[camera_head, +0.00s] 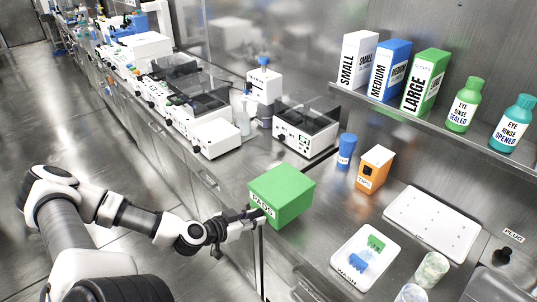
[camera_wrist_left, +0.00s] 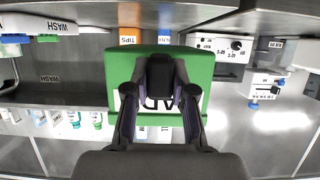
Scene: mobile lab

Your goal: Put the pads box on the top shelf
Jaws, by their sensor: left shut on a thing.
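The pads box (camera_head: 284,193) is a green box with a white "PADS" label, at the front edge of the steel counter in the head view. My left gripper (camera_head: 256,213) reaches it from the left and is shut on its label side. In the left wrist view the green box (camera_wrist_left: 118,72) fills the middle, with the fingers of my left gripper (camera_wrist_left: 160,100) on its label. The shelf (camera_head: 432,122) on the right wall holds small, medium and large boxes and two eye rinse bottles. My right gripper is not in view.
An orange tips box (camera_head: 374,169) and a blue bottle (camera_head: 346,151) stand behind the green box. A wash tray (camera_head: 348,278) with blue and green pieces, a white tray (camera_head: 433,222) and beakers (camera_head: 431,269) lie to the right. White lab machines (camera_head: 305,130) line the counter behind.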

